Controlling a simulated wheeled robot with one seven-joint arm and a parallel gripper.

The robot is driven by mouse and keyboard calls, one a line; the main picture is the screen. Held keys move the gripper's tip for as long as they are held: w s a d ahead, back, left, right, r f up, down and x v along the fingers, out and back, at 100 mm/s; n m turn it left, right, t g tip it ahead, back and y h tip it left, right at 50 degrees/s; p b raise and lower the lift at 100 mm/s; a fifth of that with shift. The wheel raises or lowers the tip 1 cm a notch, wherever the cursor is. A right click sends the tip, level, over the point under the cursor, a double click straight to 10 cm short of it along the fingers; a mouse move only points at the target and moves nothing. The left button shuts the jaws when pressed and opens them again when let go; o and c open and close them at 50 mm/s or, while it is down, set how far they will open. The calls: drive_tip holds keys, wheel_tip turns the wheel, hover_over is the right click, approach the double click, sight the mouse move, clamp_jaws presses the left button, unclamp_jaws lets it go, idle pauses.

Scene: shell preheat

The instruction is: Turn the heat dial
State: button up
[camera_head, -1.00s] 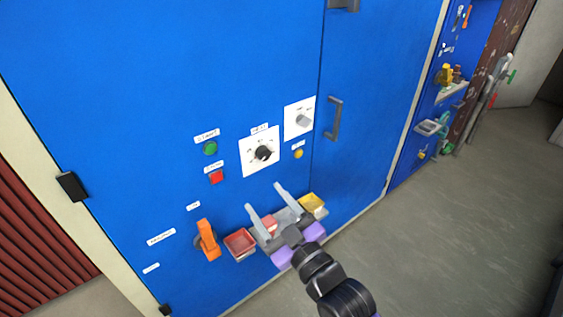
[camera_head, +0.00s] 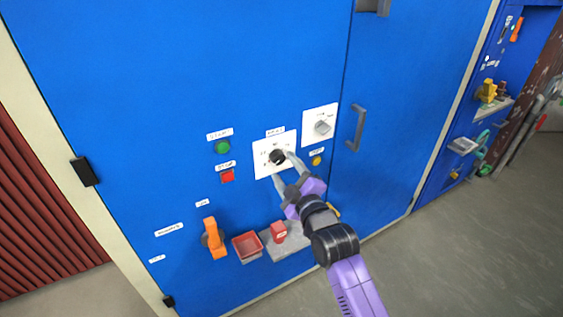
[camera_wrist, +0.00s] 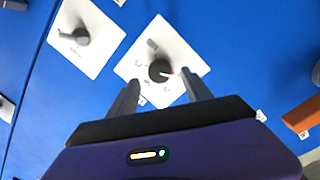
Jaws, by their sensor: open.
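The heat dial (camera_head: 277,157) is a round black knob on a white plate (camera_head: 262,168) on the blue cabinet front. In the wrist view the dial (camera_wrist: 160,70) shows a pale pointer mark, and its white plate (camera_wrist: 135,62) is tilted in the picture. My gripper (camera_head: 284,168) is open, with its two grey fingers reaching toward the dial plate. In the wrist view my gripper (camera_wrist: 160,88) has one finger on each side below the dial. The dial lies just beyond the fingertips, between their lines. I cannot tell whether the fingers touch the plate.
A second plate with a grey knob (camera_head: 322,127) is right of the dial. A green button (camera_head: 222,147) and red button (camera_head: 227,176) are to its left, and a yellow button (camera_head: 316,161) to its right. An orange handle (camera_head: 214,239) and red tray (camera_head: 247,246) are below.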

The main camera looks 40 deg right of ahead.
sight(279, 160)
drive_tip(key=shift+x, duration=1.75)
clamp_jaws()
